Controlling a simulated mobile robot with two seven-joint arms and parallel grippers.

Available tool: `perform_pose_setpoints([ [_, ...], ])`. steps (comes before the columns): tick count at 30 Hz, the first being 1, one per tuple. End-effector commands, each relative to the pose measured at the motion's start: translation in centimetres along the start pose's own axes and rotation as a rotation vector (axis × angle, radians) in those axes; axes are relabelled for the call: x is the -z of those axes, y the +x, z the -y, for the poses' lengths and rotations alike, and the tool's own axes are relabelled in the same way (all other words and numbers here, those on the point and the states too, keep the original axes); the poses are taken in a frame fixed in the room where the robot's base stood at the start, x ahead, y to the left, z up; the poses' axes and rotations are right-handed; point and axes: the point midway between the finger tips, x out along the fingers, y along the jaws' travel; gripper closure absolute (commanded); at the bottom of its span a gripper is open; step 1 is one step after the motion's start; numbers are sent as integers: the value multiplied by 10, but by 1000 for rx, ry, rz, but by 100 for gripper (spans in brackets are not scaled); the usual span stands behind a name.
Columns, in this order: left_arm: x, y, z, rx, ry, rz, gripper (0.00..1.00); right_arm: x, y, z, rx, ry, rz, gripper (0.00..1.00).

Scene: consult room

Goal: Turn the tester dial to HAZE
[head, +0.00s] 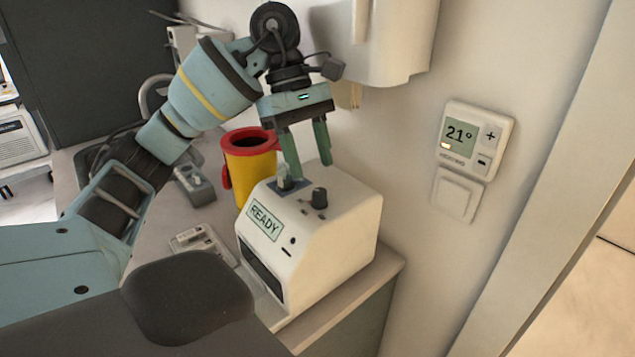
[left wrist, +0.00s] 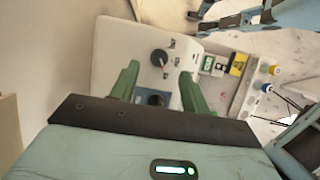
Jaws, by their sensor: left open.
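The white tester (head: 335,240) stands on the counter, and its screen reads READY. Its black dial (head: 319,198) sticks up from the top face; it also shows in the left wrist view (left wrist: 159,58). The setting labels, HAZE included, are too small to read. Beside the dial is a dark square socket with a small clear piece (head: 286,183). My left gripper (head: 312,167) is open above the tester top, green fingers pointing down. In the left wrist view the dial appears between the fingertips (left wrist: 159,70), with no visible contact. My right gripper is not in view.
A yellow bin with a red rim (head: 250,165) stands just behind the tester. A white dispenser (head: 385,40) hangs on the wall close to my left wrist. A thermostat (head: 474,140) is on the wall at right. Small items (head: 200,240) lie left of the tester.

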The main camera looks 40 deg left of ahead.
Motion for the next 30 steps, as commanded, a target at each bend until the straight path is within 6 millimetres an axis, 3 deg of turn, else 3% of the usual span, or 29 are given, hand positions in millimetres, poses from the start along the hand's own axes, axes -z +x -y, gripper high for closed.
perform_pose_setpoints([
  [3, 0, 21, 1, 5, -2, -1, 54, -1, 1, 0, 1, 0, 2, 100],
  [9, -1, 42, 0, 0, -2, -1, 54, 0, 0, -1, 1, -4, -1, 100],
  [21, -1, 50, 0, -1, 0, -1, 54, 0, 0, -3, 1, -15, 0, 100],
  [30, -1, 49, 0, -1, 0, -1, 90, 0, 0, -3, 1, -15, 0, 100],
])
